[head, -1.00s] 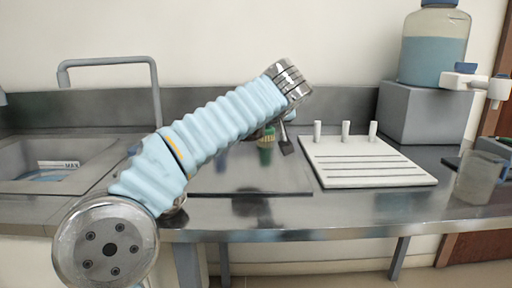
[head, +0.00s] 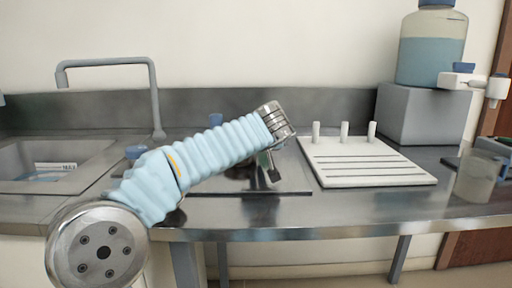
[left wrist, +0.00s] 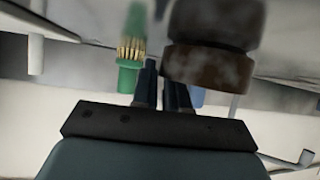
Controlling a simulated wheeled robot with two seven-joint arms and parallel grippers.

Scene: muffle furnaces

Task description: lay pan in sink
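The sink (head: 95,158) is the grey basin at the far left, with a white label and something blue inside. My left arm reaches across the bench, and its gripper (head: 272,172) points down over a dark flat sheet (head: 297,191). In the left wrist view my left gripper's two dark fingers (left wrist: 163,84) are close together with a narrow gap. I cannot tell whether they grip anything. A dark brown rounded object (left wrist: 215,40) is just right of the fingers. I cannot identify a pan for certain; my arm hides part of the bench. My right gripper is not in view.
A green brush with gold bristles (left wrist: 131,48) is left of the fingers. A white pegged board (head: 370,165) lies right of the dark sheet. A grey faucet (head: 155,95) rises behind the sink. A clear beaker (head: 475,178) and large bottle (head: 431,50) stand right.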

